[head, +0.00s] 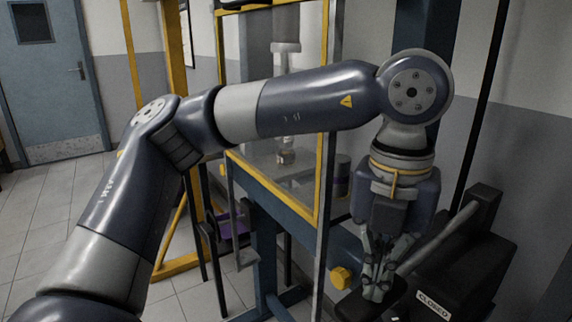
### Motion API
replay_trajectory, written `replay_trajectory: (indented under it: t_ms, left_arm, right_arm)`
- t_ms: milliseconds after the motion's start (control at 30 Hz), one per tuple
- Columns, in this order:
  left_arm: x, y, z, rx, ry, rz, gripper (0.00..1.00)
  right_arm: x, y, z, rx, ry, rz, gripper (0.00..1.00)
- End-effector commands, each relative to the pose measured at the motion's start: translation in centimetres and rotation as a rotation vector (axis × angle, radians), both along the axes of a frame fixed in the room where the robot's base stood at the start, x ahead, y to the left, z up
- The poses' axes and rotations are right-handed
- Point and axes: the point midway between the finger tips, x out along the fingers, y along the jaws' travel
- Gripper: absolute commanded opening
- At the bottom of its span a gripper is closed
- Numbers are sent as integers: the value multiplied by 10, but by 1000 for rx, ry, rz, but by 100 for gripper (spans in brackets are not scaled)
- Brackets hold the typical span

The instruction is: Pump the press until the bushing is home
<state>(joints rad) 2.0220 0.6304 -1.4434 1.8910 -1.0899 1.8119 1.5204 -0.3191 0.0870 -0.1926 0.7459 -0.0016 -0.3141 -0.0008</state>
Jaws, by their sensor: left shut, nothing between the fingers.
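The press (262,190) stands in the middle with a blue frame and a yellow-edged clear guard. Behind the guard, its pale ram (286,60) points down. A small brownish piece (286,157) sits below it, perhaps the bushing; how deep it is seated cannot be told. The black pump unit (465,270) is at lower right, with a grey lever (440,238) slanting down to the left. My left gripper (376,291) points down, shut and empty, at the lever's lower end. Whether it touches the lever is unclear. My right gripper is out of view.
A yellow knob (340,278) sits on the press front, left of my left gripper. A label reading CLOSED (434,305) is on the pump unit. A yellow post (178,100) stands behind my arm. Tiled floor (50,195) is clear at left, before a blue door (50,80).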

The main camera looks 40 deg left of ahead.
Motion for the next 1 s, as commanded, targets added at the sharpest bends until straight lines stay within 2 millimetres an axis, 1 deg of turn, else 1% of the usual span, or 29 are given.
replay_trajectory:
  t_ms: [33,167,200,300,367,633,700,1000]
  left_arm:
    - [-1,0,-8,0,3,-1,0]
    - [-1,0,-16,1,3,-2,0]
    - [-1,0,-14,0,3,-2,0]
    - [-1,0,-10,0,3,-1,0]
    - [-1,0,-5,1,2,-1,0]
    - [-1,0,19,1,2,-2,0]
    - [0,-1,35,0,2,-1,0]
    - [0,0,83,0,2,-1,0]
  right_arm:
    - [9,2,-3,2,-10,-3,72]
    - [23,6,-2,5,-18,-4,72]
    - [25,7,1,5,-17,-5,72]
    - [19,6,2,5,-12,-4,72]
    - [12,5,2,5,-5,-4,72]
    - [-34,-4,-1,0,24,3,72]
    - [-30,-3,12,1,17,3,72]
    - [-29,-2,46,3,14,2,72]
